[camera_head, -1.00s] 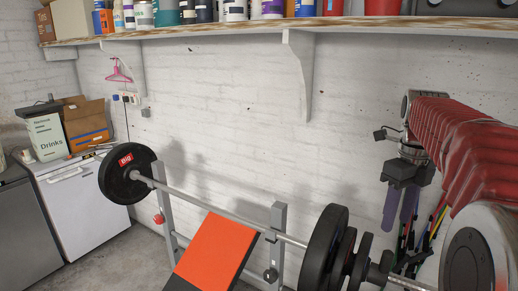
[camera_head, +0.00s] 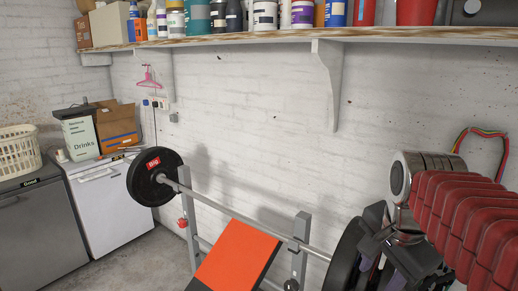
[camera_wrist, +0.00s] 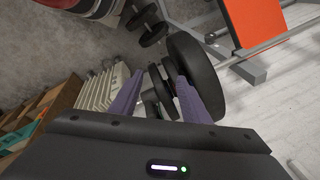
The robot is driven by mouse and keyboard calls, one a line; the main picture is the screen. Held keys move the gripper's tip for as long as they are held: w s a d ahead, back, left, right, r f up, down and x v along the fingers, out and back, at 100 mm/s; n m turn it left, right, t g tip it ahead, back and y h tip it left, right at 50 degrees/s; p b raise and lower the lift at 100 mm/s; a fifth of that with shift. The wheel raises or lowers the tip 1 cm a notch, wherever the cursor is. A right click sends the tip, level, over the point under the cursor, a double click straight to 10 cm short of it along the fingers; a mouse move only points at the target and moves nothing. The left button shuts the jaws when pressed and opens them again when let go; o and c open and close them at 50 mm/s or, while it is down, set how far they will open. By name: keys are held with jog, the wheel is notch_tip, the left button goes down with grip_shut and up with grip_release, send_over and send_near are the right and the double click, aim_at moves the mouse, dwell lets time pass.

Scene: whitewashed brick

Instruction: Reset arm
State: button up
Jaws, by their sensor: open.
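My gripper (camera_head: 376,268) is at the lower right of the head view, in front of the right-hand black weight plates. In the wrist view my gripper (camera_wrist: 158,78) shows two purple fingers spread apart, with nothing held between them. Beyond the fingers in that view are black barbell plates (camera_wrist: 193,62) and the floor. I cannot tell whether the fingers touch the plates. My red ribbed arm cover fills the right edge of the head view.
A loaded shelf (camera_head: 250,41) runs overhead on the brick wall. A white freezer (camera_head: 110,205), grey appliance (camera_head: 38,228) and basket (camera_head: 18,150) stand left. A white radiator (camera_wrist: 100,90) shows in the wrist view.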

jog(key=s+a+f+n+t, duration=0.2)
jog(key=s+a+f+n, duration=0.5)
jog(key=n, duration=0.6)
jog(key=shift+s+f+n+y, duration=0.15)
jog(key=shift+s+n+y, duration=0.2)
jog(key=shift+s, duration=0.2)
jog(key=shift+c, duration=0.4)
